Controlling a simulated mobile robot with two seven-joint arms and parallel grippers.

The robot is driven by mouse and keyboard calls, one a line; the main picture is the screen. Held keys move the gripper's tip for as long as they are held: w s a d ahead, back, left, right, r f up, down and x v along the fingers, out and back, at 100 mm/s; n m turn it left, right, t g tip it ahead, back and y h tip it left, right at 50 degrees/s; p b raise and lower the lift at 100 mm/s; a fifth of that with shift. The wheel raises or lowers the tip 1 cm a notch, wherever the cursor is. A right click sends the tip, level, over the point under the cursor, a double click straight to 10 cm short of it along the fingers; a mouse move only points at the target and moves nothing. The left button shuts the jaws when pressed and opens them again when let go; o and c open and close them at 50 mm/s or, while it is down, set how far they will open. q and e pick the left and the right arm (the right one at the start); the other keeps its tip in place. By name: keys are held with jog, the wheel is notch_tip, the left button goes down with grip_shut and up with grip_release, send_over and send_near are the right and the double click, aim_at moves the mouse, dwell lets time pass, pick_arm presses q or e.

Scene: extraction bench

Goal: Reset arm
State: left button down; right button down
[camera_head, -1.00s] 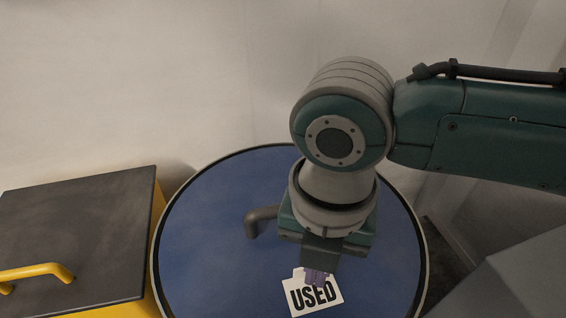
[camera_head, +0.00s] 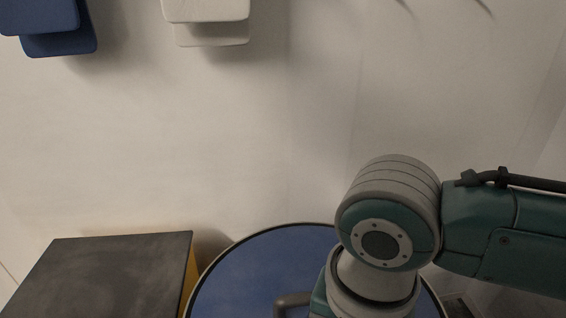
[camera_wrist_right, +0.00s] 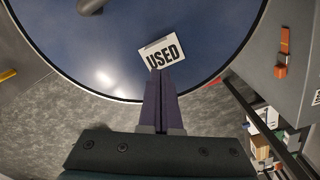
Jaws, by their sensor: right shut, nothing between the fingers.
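My right arm (camera_head: 380,230) comes in from the right in the head view, bent down over a round blue lid (camera_head: 240,285). Its gripper is below the head picture's edge. In the right wrist view my right gripper (camera_wrist_right: 158,72) has its purple fingers shut together with nothing between them. The fingertips overlap the lower edge of a white card reading "USED" (camera_wrist_right: 163,52). The card appears to lie on the blue lid (camera_wrist_right: 85,45); I cannot tell whether the fingers touch it. My left gripper is in neither view.
A yellow box with a dark top (camera_head: 105,275) stands left of the lid. A dark handle (camera_head: 290,299) rises from the lid. A blue object (camera_head: 55,18) and a white object (camera_head: 207,12) are on the wall. The wrist view shows shelved boxes (camera_wrist_right: 260,147) at right.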

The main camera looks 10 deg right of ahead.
jog(key=s+a+r+m+t+y+p, duration=0.1)
jog(key=s+a+r+m+y+p, duration=0.15)
jog(key=r+m+p, duration=0.35)
jog(key=s+a+r+m+y+p, duration=0.1)
jog(key=s+a+r+m+p, duration=0.3)
jog(key=r, duration=0.4)
jog(key=s+d+r+m+t+h+p, duration=0.1)
jog(key=s+d+r+m+h+p, duration=0.15)
jog(key=d+r+m+p, duration=0.5)
jog(key=s+d+r+m+t+h+p, duration=0.1)
jog(key=s+d+r+m+t+p, duration=0.15)
jog(key=d+r+m+p, duration=0.55)
notch_tip(320, 180, up, 35)
jog(key=m+p, duration=0.2)
jog(key=p, duration=3)
jog(key=shift+s+d+m+g, duration=0.25)
jog(key=shift+d+m+g, duration=0.1)
jog(key=shift+g, duration=0.1)
jog(key=shift+s, duration=0.1)
